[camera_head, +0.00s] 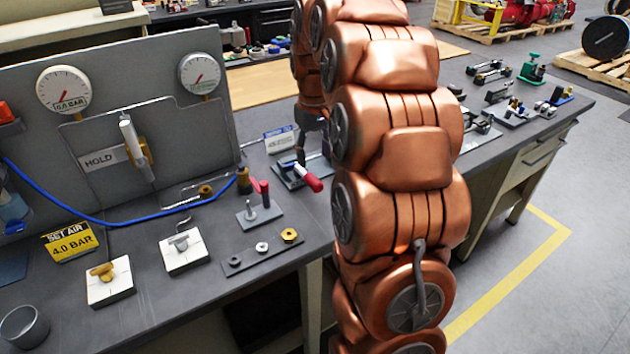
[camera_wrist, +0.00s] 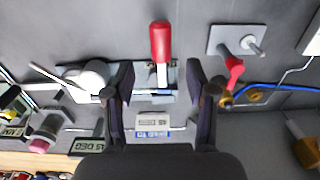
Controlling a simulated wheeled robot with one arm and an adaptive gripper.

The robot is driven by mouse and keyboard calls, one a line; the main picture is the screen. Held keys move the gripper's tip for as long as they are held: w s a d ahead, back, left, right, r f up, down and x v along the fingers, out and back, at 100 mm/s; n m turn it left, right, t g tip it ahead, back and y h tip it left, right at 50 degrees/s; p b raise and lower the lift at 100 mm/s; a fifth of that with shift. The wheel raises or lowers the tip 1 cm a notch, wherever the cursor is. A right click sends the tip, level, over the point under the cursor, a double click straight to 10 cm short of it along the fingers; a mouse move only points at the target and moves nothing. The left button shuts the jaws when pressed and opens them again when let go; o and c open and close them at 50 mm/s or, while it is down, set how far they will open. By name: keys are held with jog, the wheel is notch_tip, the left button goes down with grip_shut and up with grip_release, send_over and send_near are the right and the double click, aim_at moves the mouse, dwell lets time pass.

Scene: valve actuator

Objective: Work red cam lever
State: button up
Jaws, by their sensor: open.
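The red cam lever, with a red grip (camera_wrist: 160,42) on a silver shank, sits on a grey base plate in the wrist view. In the head view its red grip (camera_head: 308,178) points toward the bench's front edge. My gripper (camera_wrist: 159,75) is open, with one dark finger on each side of the shank. The grip extends beyond the fingertips, and I see gaps on both sides. In the head view my gripper (camera_head: 302,150) is just behind the grip and partly hidden by my arm. I cannot tell its exact height over the plate.
A smaller red lever (camera_head: 262,192) stands near a small plate with a pin (camera_head: 260,215). A label stand (camera_head: 281,140) is behind the cam lever. A gauge panel (camera_head: 200,130) with a blue hose (camera_head: 100,222) stands at left. Several metal fixtures (camera_head: 515,112) lie at right.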

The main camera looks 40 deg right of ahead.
aim_at(313, 178)
jog(key=shift+a+f+p, duration=0.1)
jog(key=shift+f+p, duration=0.85)
jog(key=shift+f, duration=2.95)
jog(key=shift+w, duration=0.1)
grip_shut()
